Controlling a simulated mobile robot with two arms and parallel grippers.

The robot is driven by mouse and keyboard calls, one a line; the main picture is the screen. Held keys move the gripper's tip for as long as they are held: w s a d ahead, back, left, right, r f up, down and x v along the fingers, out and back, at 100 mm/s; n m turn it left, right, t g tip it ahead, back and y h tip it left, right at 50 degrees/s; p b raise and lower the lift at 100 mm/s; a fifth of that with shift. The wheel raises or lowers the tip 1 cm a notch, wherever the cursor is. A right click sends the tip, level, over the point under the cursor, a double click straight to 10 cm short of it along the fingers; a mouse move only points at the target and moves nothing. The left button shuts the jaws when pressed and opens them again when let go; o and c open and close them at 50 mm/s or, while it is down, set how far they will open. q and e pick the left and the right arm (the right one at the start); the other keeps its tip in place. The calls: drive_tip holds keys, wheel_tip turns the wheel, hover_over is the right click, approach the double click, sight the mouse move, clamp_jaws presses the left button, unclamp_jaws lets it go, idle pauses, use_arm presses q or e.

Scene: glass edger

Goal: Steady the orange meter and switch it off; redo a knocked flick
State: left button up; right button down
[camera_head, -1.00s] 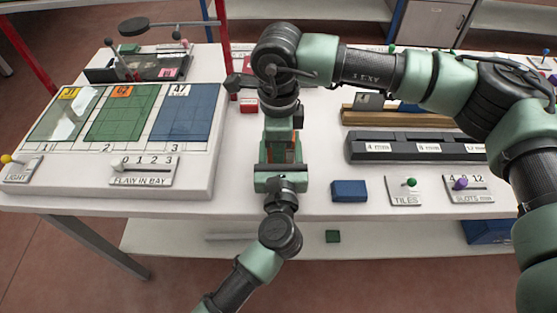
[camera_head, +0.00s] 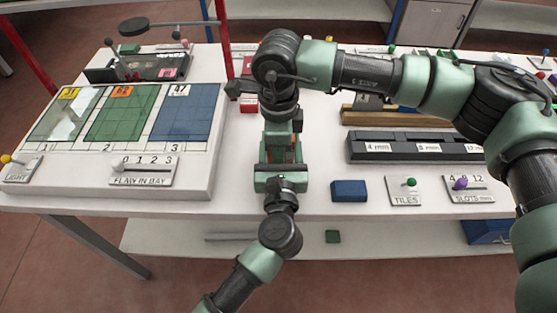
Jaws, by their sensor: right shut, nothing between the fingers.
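The orange meter (camera_head: 298,151) stands on the white bench, mostly hidden by my two grippers; only small orange patches show. My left gripper (camera_head: 281,158) reaches in from the front edge, its palm at the near side and its fingers along the meter's sides. Whether they press on it is hard to see. My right gripper (camera_head: 283,136) comes down from above, shut and empty, at the meter's far, upper end. Whether it touches the meter is hidden, and so is the meter's switch.
Left is a light panel (camera_head: 205,185) with bays and a slider. Right are a blue block (camera_head: 349,191), a TILES plate (camera_head: 405,198), a SLOTS plate (camera_head: 468,190) and a dark slotted rack (camera_head: 415,158).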

wheel_tip(320, 180, up, 7)
drive_tip(key=s, duration=0.1)
idle(0.8)
drive_tip(key=shift+s, duration=0.1)
drive_tip(key=n, duration=0.2)
drive_tip(key=w+f+n, duration=0.1)
drive_tip(key=n, duration=0.2)
drive_tip(key=shift+w, duration=0.2)
drive_tip(key=shift+w+f+n, duration=0.1)
drive_tip(key=shift+f+n, duration=0.1)
drive_tip(key=shift+n, duration=0.3)
drive_tip(key=shift+f, duration=2.3)
